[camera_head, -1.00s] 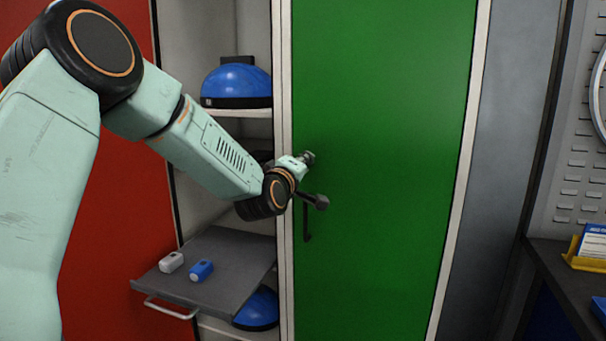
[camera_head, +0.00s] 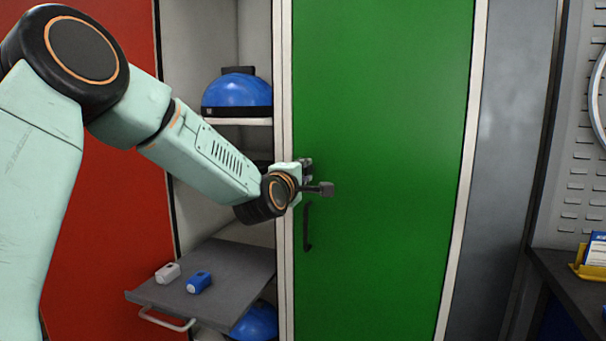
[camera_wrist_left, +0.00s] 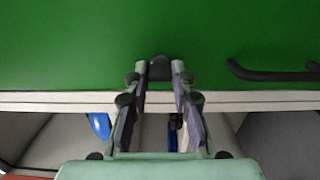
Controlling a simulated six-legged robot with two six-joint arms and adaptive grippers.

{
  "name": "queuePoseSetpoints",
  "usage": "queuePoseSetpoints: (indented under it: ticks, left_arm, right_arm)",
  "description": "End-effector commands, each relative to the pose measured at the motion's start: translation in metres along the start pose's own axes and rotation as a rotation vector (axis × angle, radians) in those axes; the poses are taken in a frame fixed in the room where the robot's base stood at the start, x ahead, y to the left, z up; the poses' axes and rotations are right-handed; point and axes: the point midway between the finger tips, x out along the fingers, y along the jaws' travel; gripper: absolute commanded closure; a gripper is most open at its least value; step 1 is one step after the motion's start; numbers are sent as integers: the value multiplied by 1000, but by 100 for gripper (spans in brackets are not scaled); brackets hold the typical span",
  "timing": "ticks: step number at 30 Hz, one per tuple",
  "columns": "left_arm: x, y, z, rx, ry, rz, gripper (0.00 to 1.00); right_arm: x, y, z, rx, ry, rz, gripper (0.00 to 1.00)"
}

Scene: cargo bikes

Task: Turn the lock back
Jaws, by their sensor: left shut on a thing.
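The lock (camera_wrist_left: 160,68) is a small dark knob on the green door (camera_head: 385,120), near the door's left edge. My left gripper (camera_head: 308,168) is at that edge, above the dark door handle (camera_head: 307,228). In the left wrist view, the two fingertips of this gripper (camera_wrist_left: 160,77) stand on either side of the lock and are shut on it. The lock is mostly hidden behind the gripper in the head view, and its exact angle cannot be told. My right gripper is not in view.
An open shelf bay left of the door holds a blue helmet-like object (camera_head: 237,95). A pulled-out grey tray (camera_head: 235,262) below carries a white item (camera_head: 167,273) and a blue item (camera_head: 198,282). A red panel (camera_head: 105,240) is at left, a dark bench (camera_head: 570,285) at right.

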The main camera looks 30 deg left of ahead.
Motion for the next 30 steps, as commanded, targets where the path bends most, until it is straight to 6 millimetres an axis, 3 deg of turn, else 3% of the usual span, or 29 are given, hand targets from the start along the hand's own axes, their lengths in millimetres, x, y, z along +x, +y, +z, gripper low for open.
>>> queuePoseSetpoints:
  ticks: [8, 9, 16, 26, 30]
  left_arm:
    - [0, 1, 1, 1, -2, 1, 100]
    - [0, 1, 1, 1, -1, 1, 73]
    - [0, 1, 0, 0, 0, 1, 54]
    - [-1, 0, 0, -1, 0, 1, 53]
    - [-11, 1, 0, -3, 0, 0, 53]
  right_arm:
    - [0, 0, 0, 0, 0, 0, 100]
    - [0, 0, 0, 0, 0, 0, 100]
    - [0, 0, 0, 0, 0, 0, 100]
    - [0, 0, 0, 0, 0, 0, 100]
    - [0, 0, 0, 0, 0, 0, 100]
